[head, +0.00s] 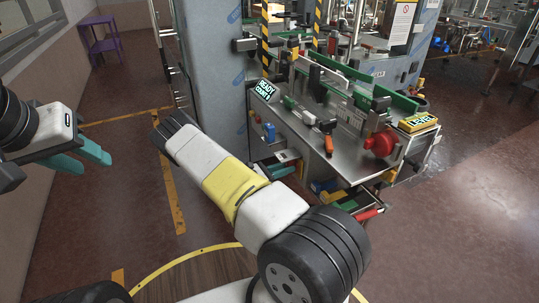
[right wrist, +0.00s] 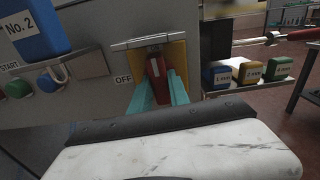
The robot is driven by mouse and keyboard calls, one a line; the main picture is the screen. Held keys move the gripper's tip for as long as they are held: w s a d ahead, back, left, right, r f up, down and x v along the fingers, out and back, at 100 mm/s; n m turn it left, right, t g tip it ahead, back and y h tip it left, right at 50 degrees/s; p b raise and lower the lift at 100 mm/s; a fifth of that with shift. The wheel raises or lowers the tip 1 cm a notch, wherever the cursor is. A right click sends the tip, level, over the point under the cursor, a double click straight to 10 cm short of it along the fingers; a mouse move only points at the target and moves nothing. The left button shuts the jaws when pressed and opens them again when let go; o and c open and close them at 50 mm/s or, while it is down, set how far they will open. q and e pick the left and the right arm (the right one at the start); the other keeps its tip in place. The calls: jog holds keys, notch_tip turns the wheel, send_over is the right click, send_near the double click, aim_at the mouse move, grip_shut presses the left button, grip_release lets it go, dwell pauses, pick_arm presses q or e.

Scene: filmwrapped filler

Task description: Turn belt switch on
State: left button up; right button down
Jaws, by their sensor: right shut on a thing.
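The belt switch shows in the right wrist view as a dark red handle (right wrist: 158,80) on a yellow plate (right wrist: 177,57) set in a grey panel. A label reading OFF (right wrist: 123,79) is just left of it. My right gripper (right wrist: 158,92) has its teal fingers on either side of the handle and is shut on it. The handle's lower part is partly hidden by the fingers. My left gripper (head: 92,160) hangs open and empty at the left, far from the switch.
Left of the switch are a green button (right wrist: 17,88), a blue-grey knob (right wrist: 48,82) and a blue No.2 box (right wrist: 33,34). Small blue, yellow and green boxes (right wrist: 250,72) stand on a shelf to the right. A steel worktable (head: 325,165) is right of my arm.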

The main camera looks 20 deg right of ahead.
jog(key=shift+m, duration=0.4)
jog(key=c, duration=1.2)
grip_release()
jog(key=shift+c, duration=0.2)
jog(key=shift+a, duration=0.15)
jog(key=a, duration=0.7)
jog(key=shift+s+a, duration=0.25)
jog(key=shift+a, duration=0.05)
